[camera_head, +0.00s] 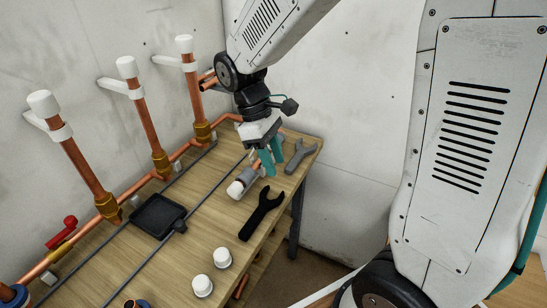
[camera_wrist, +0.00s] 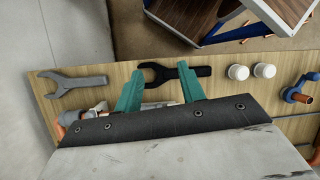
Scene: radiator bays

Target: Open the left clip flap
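Three white clips stand out from the left wall around upright copper pipes. The left clip (camera_head: 45,126) is around the left pipe (camera_head: 82,165), just below its white cap (camera_head: 43,103). I cannot tell how its flap stands. The middle clip (camera_head: 120,88) and right clip (camera_head: 178,63) are farther back. My gripper (camera_head: 270,158) is far to the right of the left clip, low over the bench's far end. Its teal fingers are apart with nothing seen between them in the wrist view (camera_wrist: 160,90). No clip is clearly visible in the wrist view.
On the wooden bench (camera_head: 100,262) lie a black wrench (camera_head: 262,212), a grey wrench (camera_head: 299,156), a black tray (camera_head: 158,216) and two white caps (camera_head: 222,257). A white-ended grey fitting (camera_head: 243,182) lies near my gripper. A red-handled valve (camera_head: 62,233) is at left.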

